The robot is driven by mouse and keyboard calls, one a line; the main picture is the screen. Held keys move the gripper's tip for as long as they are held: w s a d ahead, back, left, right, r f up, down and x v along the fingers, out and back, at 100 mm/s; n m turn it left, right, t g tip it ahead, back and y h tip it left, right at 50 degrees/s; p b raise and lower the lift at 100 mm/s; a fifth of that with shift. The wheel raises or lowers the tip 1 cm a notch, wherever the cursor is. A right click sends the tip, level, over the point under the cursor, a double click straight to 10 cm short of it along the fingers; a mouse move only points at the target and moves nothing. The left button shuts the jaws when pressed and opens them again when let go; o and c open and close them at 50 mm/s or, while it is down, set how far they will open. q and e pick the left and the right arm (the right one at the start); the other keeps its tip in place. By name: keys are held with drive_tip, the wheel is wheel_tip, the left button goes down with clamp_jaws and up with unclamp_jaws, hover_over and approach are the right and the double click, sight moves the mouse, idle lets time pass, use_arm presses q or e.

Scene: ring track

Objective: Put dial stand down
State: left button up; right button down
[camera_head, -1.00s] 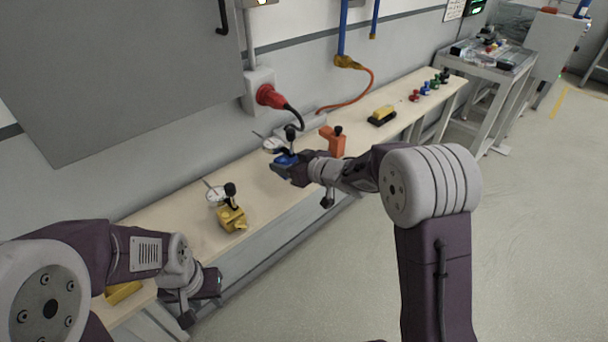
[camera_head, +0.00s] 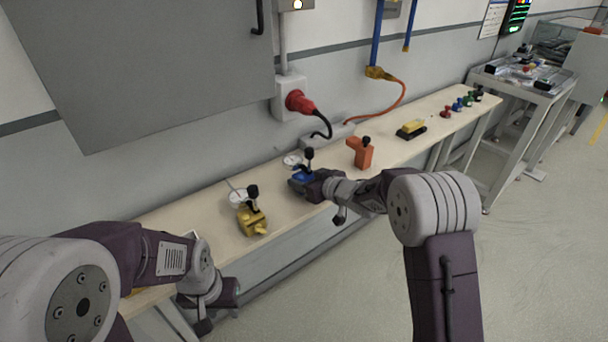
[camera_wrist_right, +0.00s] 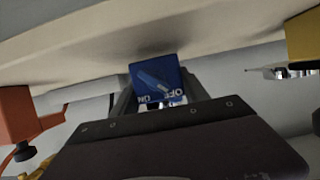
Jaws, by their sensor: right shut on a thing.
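The blue dial stand (camera_head: 302,178), with a black knob and a white dial, is upright in my right gripper (camera_head: 310,184) over the bench, between a yellow dial stand and an orange block. In the right wrist view, its blue base (camera_wrist_right: 158,80) with OFF/ON lettering sits between the fingers of my right gripper (camera_wrist_right: 160,95). The base is close to the bench top; I cannot tell whether it touches. My left gripper (camera_head: 230,292) hangs low in front of the bench at the left; its jaws are not clear.
The bench (camera_head: 190,213) carries the yellow dial stand (camera_head: 250,220), the orange block (camera_head: 360,153), a yellow-and-black block (camera_head: 411,129) and several small coloured pieces. A red plug (camera_head: 299,101) with a black cable is on the wall behind.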

drive_tip(key=shift+w+a+f, duration=0.1)
drive_tip(key=shift+w+f, duration=0.1)
drive_tip(key=shift+f, duration=0.35)
drive_tip(key=shift+r, duration=0.2)
drive_tip(key=shift+f, duration=0.15)
drive_tip(key=c, duration=0.6)
unclamp_jaws()
drive_tip(key=shift+s+f, duration=0.1)
